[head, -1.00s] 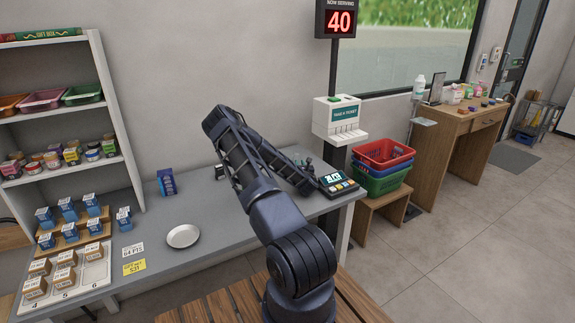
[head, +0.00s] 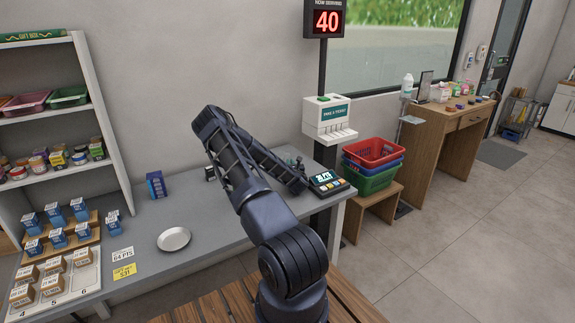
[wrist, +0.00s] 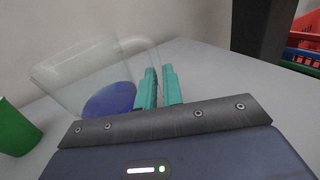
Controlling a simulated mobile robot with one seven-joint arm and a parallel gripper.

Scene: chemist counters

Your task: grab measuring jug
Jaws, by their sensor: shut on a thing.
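The measuring jug (wrist: 85,70) is a clear, see-through vessel with a blue round base, seen in the wrist view left of my fingers. It looks tilted in that picture. My gripper (wrist: 159,88) has teal fingers close together, shut on the jug's clear handle at its right side.
A green cup (wrist: 17,130) stands left of the jug. Stacked baskets (head: 372,165) stand to the right, shelves (head: 85,110) to the left.

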